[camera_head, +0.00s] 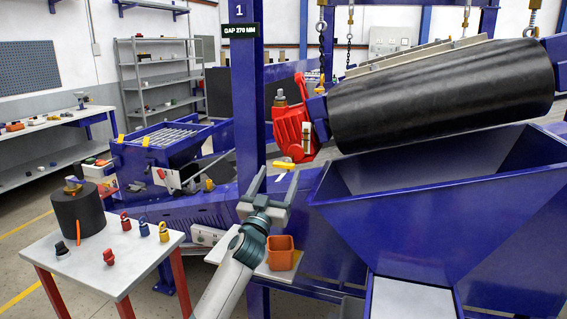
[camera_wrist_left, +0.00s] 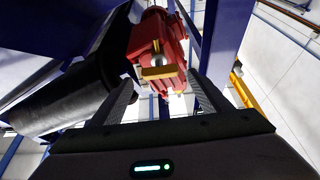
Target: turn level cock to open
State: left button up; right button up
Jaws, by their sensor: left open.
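A red gearbox-like housing (camera_head: 291,128) hangs at the left end of the black belt roller. A yellow lever (camera_head: 284,165), which looks like the level cock's handle, shows just below the housing. In the left wrist view the lever (camera_wrist_left: 158,72) lies roughly crosswise on the red housing (camera_wrist_left: 160,40), beside a round silver part. My left gripper (camera_head: 275,178) points up at it from below, with its fingers spread. In the left wrist view the lever shows beyond and between the open fingertips (camera_wrist_left: 161,88), with no clear contact. My right gripper is not in view.
A blue post (camera_head: 246,100) with a gap display stands just left of the housing. The black roller (camera_head: 440,100) and blue hopper (camera_head: 440,230) fill the right. An orange bin (camera_head: 282,250) sits below the gripper. A white table (camera_head: 95,265) holds shackles and a black cylinder.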

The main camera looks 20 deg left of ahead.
aim_at(282, 167)
pick_arm(q)
jog(key=x, duration=0.5)
jog(key=shift+w, duration=0.2)
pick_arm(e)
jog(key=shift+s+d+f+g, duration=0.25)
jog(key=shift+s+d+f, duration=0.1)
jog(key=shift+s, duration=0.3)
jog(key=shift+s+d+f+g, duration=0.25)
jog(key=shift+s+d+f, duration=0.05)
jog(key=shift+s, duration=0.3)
